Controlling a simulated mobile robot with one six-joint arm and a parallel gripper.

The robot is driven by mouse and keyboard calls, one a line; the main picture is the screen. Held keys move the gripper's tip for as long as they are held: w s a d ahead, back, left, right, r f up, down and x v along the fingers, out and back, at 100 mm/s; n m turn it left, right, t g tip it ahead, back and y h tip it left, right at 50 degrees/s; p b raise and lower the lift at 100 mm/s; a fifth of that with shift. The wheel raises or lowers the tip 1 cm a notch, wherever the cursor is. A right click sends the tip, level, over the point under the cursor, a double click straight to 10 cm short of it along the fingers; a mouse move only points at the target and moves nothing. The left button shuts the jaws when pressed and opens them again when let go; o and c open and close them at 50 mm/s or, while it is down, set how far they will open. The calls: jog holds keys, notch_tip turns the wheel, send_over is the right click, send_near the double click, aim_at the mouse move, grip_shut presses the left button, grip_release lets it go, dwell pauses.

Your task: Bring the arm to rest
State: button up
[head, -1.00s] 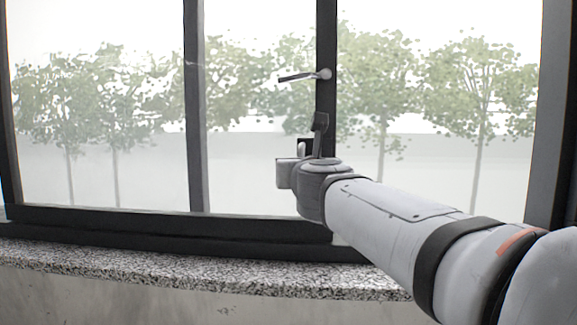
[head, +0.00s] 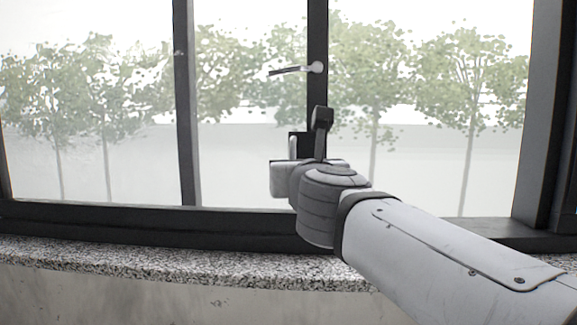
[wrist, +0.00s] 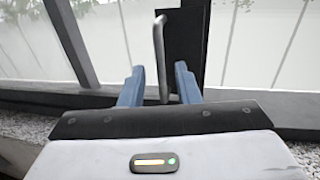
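My arm reaches in from the lower right of the head view towards the window. My gripper (wrist: 158,84) shows in the wrist view with its two blue fingers well apart. In the head view its fingers are hidden behind my wrist. An upright metal bar (wrist: 159,50) beside a black plate (wrist: 184,45) shows between and beyond the fingers, with a gap on each side. The bar (head: 293,146) and plate (head: 300,138) also show in the head view, just past my wrist. I cannot tell how far the fingers are from the bar.
A window with dark frames (head: 188,110) fills the background, with trees outside. A pale lever handle (head: 317,67) on a dark upright points left, above my wrist. A speckled stone sill (head: 150,260) runs below the window, with bare wall beneath. The sill is clear.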

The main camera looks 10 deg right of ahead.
jog(key=s+a+f+n+g+y, duration=0.2)
jog(key=f+n+g, duration=0.1)
jog(key=f+n, duration=0.7)
jog(key=s+a+f+n+g+y, duration=0.1)
jog(key=s+f+n+g+y, duration=0.15)
jog(key=f+n, duration=0.75)
jog(key=s+d+f+n+g+h, duration=0.2)
jog(key=s+d+f+n+g, duration=0.2)
jog(key=s+f+n, duration=0.3)
jog(key=s+d+f+n+g+h, duration=0.3)
jog(key=s+d+f+n+g, duration=0.2)
jog(key=s+f+n, duration=0.2)
notch_tip(320, 180, down, 3)
jog(key=shift+s+d+r+n, duration=0.2)
jog(key=shift+d+n, duration=0.1)
jog(key=shift+n, duration=0.7)
jog(key=shift+g, duration=0.25)
